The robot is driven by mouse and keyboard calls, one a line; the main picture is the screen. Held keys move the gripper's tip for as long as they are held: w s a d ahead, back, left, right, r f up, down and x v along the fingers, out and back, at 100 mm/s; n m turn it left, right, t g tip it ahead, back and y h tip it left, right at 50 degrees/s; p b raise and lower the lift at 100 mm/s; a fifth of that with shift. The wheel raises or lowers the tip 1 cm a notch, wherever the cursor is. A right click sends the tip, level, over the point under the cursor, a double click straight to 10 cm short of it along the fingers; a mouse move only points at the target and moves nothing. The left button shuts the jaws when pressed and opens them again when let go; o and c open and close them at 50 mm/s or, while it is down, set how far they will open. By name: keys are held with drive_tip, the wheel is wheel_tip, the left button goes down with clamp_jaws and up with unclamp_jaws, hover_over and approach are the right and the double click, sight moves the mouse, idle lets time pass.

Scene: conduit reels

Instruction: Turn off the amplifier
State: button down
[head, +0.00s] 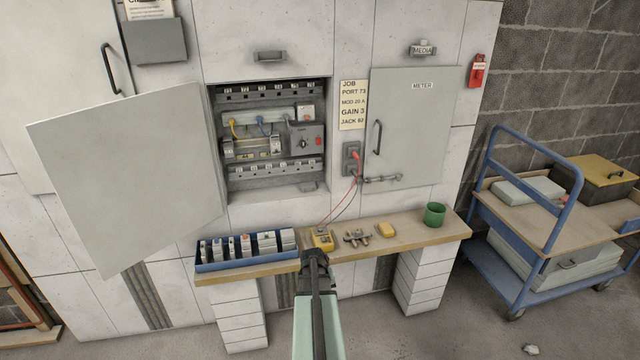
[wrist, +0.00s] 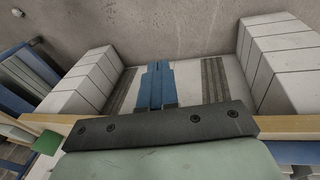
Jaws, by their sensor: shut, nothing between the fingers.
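A grey box with a dark knob and a red button (head: 306,140) sits at the right inside the open wall cabinet (head: 268,192). It may be the amplifier; no readable label on it confirms this. The cabinet's door (head: 130,170) is swung wide open to the left. My gripper (head: 315,252) is at the front edge of the wooden shelf, below and in front of the cabinet, apart from the grey box. In the wrist view its fingers (wrist: 156,70) are together and empty, with white block piers and floor beyond. The cabinet is not in that view.
The shelf (head: 420,236) carries a blue tray of modules (head: 245,264), a yellow meter (head: 321,240) with red and black leads, small parts and a green mug (head: 434,214). A closed METER door (head: 410,130) is at right. A blue trolley (head: 525,225) stands farther right.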

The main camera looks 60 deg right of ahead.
sight(318, 140)
drive_tip(key=d+r+n+t+h, duration=0.1)
drive_tip(key=d+r+h, duration=0.3)
drive_tip(key=d+r, duration=0.65)
drive_tip(key=d+r+n+t+h, duration=0.1)
drive_tip(key=d+r+h, duration=0.3)
drive_tip(key=d+r, duration=0.7)
drive_tip(key=w+d+r+n+t+h, duration=0.35)
drive_tip(key=w+d+r+n, duration=0.25)
drive_tip(key=d, duration=0.3)
drive_tip(key=w+a+r+n+t, duration=0.4)
drive_tip(key=w+r+n+t, duration=0.2)
drive_tip(key=n, duration=0.5)
drive_tip(key=w+t, duration=0.2)
drive_tip(key=t, duration=0.1)
drive_tip(key=shift+a+r, duration=0.3)
drive_tip(key=shift+r, duration=0.05)
drive_tip(key=x, duration=1.3)
drive_tip(key=shift+w+d+f, duration=0.15)
drive_tip(key=shift+w+d, duration=0.15)
